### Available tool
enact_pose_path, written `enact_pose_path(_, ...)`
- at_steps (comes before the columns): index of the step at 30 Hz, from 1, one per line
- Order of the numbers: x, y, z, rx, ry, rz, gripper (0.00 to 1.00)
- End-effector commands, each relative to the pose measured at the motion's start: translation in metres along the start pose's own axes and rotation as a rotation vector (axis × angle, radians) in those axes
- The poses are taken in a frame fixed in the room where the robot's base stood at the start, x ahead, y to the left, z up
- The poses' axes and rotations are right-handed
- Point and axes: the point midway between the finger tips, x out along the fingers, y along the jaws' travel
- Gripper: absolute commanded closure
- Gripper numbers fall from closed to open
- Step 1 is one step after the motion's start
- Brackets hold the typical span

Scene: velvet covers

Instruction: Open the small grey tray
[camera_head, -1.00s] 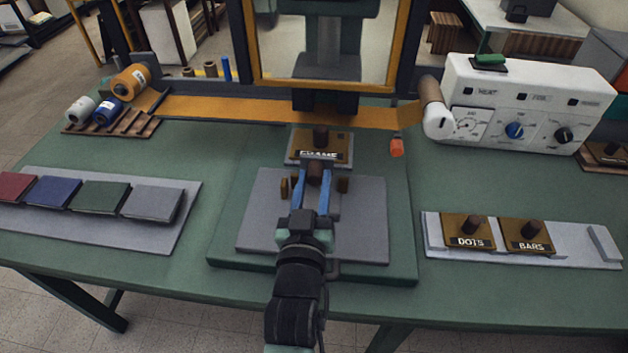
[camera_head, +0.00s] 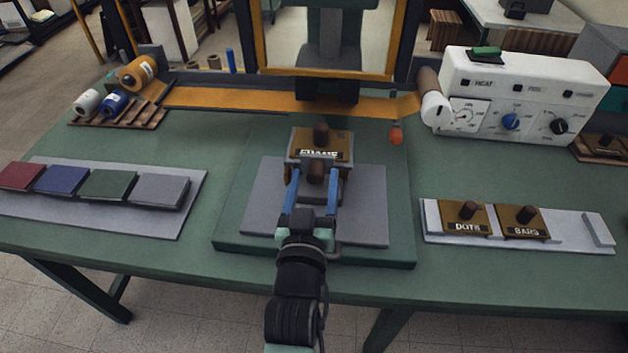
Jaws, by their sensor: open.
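The small grey tray (camera_head: 316,193) lies at the middle of the workbench, largely hidden by my fingers. A dark brown knob (camera_head: 316,172) stands at its front. Behind the knob, a brass block (camera_head: 337,143) lettered "FRAME" with its own dark knob seems to rest on the tray. My gripper (camera_head: 314,172) is open, with one blue finger on each side of the front knob. I see a gap between each finger and the knob; touching cannot be ruled out.
A wide grey plate (camera_head: 367,205) on a green slab (camera_head: 402,225) lies under the tray. A press with a yellow frame (camera_head: 325,72) stands behind. Brass blocks sit on a white tray (camera_head: 570,236) at right; coloured pads lie on a grey board (camera_head: 168,222) at left.

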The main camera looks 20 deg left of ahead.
Motion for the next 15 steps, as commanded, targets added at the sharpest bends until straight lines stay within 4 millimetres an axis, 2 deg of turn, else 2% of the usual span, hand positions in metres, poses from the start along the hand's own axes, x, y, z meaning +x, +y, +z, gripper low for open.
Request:
enact_pose_path(7,-0.012,0.0,0.001,0.001,-0.001,0.0,0.33)
enact_pose_path(15,-0.06,-0.001,0.002,0.002,-0.004,-0.002,0.33)
